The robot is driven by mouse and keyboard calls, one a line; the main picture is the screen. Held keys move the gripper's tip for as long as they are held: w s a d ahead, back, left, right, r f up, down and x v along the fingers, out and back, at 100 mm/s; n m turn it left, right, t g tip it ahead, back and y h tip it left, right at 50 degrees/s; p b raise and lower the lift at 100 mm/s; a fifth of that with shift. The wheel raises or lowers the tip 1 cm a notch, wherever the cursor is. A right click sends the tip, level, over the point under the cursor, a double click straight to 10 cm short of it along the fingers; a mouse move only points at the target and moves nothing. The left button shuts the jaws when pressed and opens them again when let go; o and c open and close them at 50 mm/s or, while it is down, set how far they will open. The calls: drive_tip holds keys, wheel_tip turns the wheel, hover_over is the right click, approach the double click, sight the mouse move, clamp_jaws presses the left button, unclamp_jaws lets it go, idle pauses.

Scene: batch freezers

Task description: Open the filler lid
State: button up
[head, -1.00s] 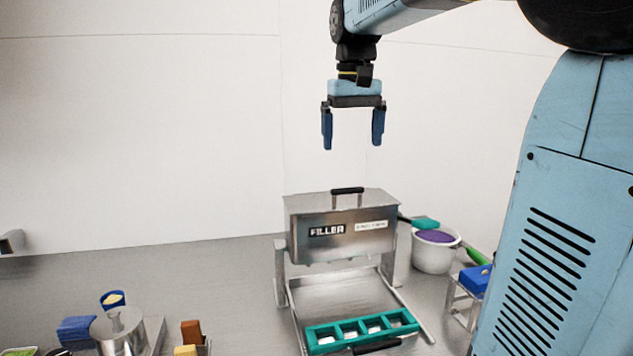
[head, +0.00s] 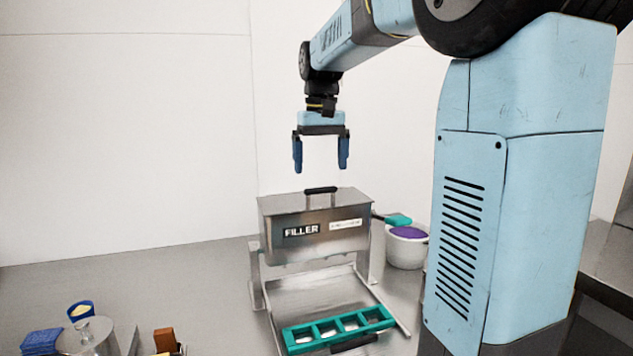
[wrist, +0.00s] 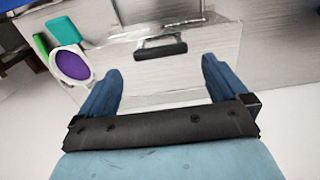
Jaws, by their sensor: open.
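The filler (head: 315,234) is a steel box on a stand, labelled "FILLER" on its front. Its flat lid (head: 285,199) is shut, with a black bar handle (head: 320,190) on top. My gripper (head: 320,170) is open and empty, pointing down above the lid, its fingertips a little above the handle. In the wrist view the handle (wrist: 160,48) shows beyond and between the two blue fingers, on the pale lid (wrist: 195,65). Nothing touches the handle.
A teal tray with square compartments (head: 338,327) sits at the front of the filler's stand. A white bucket with purple contents (head: 405,250) stands right of the filler. A metal pot (head: 85,340) and blue items (head: 42,342) are at the lower left.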

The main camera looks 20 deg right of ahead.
sight(314, 191)
drive_tip(key=shift+f, duration=2.5)
